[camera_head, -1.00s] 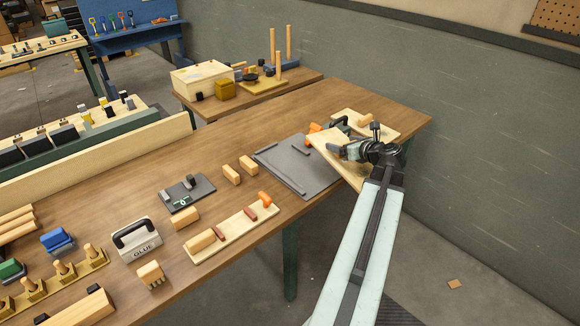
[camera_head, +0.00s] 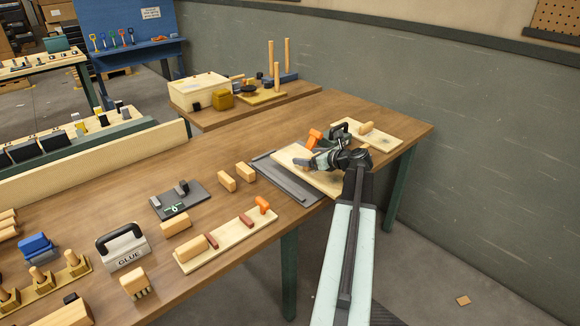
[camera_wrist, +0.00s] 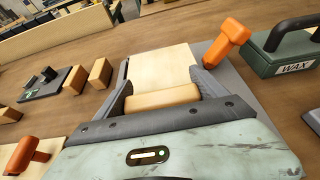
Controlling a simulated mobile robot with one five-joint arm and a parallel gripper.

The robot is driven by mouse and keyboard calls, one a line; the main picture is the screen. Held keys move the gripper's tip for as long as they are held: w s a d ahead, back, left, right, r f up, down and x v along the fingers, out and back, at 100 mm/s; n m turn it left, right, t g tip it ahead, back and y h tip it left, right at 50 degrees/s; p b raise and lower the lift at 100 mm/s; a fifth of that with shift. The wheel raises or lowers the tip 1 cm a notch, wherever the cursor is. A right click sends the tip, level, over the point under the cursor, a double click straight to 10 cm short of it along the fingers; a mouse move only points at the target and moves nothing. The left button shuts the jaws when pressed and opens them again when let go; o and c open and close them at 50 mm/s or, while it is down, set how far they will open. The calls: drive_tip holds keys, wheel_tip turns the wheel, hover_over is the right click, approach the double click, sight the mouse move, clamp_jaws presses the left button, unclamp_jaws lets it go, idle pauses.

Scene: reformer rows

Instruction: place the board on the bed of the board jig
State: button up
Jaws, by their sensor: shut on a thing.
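The board (camera_head: 292,155) is a pale wooden plate with a wooden grip block (camera_wrist: 160,98) on top. My gripper (camera_head: 318,161) is shut on that block; in the wrist view the two dark fingers press it from both sides. The board jig (camera_head: 268,167) is a flat dark grey plate with a raised strip, near the table's front edge. The board overlaps much of the jig in the head view, and the jig's grey bed shows beside the board in the wrist view (camera_wrist: 243,88). I cannot tell whether the board touches the bed.
An orange-handled piece (camera_head: 314,138) stands just behind the board. A green wax block (camera_wrist: 285,52) with a dark handle is to its right. Another pale board (camera_head: 375,137) lies at the back right. Two wooden blocks (camera_head: 227,181) sit left of the jig.

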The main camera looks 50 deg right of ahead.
sight(291, 161)
drive_tip(key=w, duration=0.2)
drive_tip(key=w+a, duration=0.1)
drive_tip(key=w, duration=0.1)
drive_tip(key=w+a, duration=0.1)
drive_tip(key=w, duration=0.2)
drive_tip(key=shift+a+f, duration=0.15)
drive_tip(key=shift+f, duration=0.2)
wheel_tip(291, 161, down, 4)
drive_tip(key=b, duration=0.4)
drive_tip(key=shift+r, duration=0.25)
drive_tip(key=shift+f, duration=0.15)
drive_tip(key=o, duration=1.9)
drive_tip(key=shift+o, duration=0.2)
drive_tip(key=shift+r, duration=0.35)
drive_tip(key=p+v, duration=0.4)
drive_tip(key=v, duration=0.6)
drive_tip(key=shift+s+r, duration=0.1)
drive_tip(key=shift+s, duration=0.25)
drive_tip(key=shift+s+p, duration=0.3)
drive_tip(key=shift+s, duration=0.3)
